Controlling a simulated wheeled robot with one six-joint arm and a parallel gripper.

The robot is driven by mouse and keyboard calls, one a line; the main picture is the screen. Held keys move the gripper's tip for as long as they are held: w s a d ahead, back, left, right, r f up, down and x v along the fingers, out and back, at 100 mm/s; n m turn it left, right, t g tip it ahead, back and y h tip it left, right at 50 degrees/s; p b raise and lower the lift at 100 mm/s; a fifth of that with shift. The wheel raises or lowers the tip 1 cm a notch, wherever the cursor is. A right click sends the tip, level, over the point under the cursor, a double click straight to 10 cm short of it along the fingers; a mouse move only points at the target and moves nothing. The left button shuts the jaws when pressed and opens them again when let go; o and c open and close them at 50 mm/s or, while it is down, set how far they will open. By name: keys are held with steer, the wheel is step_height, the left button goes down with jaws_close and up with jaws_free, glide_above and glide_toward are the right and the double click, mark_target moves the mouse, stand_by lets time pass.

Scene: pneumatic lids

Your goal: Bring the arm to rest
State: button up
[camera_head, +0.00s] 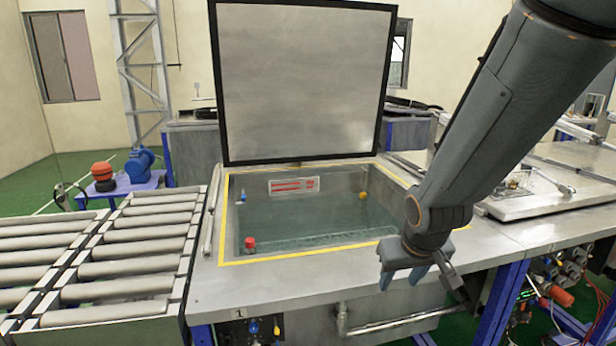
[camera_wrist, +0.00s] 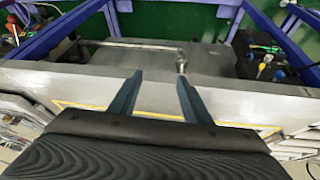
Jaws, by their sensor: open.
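My arm reaches in from the upper right of the head view, and my gripper (camera_head: 404,279) hangs at the front edge of the metal tank bench, right of the middle. Its two blue-grey fingers point down, are apart and hold nothing. In the wrist view my gripper (camera_wrist: 158,82) also shows its two fingers spread over the bench edge, with nothing between them. The lid (camera_head: 302,82) of the tank stands open and upright. The tank (camera_head: 290,262) has a yellow-lined rim. It holds clear liquid, with a red item at the lower left inside.
A roller conveyor (camera_head: 125,270) stands left of the tank. A second closed lid (camera_head: 550,190) lies to the right, partly behind my arm. A metal pipe (camera_head: 400,320) runs along the bench front, below my gripper. Blue frame legs (camera_head: 503,300) stand at the lower right.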

steer(key=s+f+m+g, duration=0.1)
steer(key=s+g, duration=0.1)
steer(key=s, duration=0.6)
steer(key=s+f+g+b, duration=0.3)
steer(key=f+b, duration=0.9)
steer(key=f, duration=0.1)
steer(key=shift+s+a+f, duration=0.15)
steer(key=shift+s+f, duration=0.05)
stand_by(0.9)
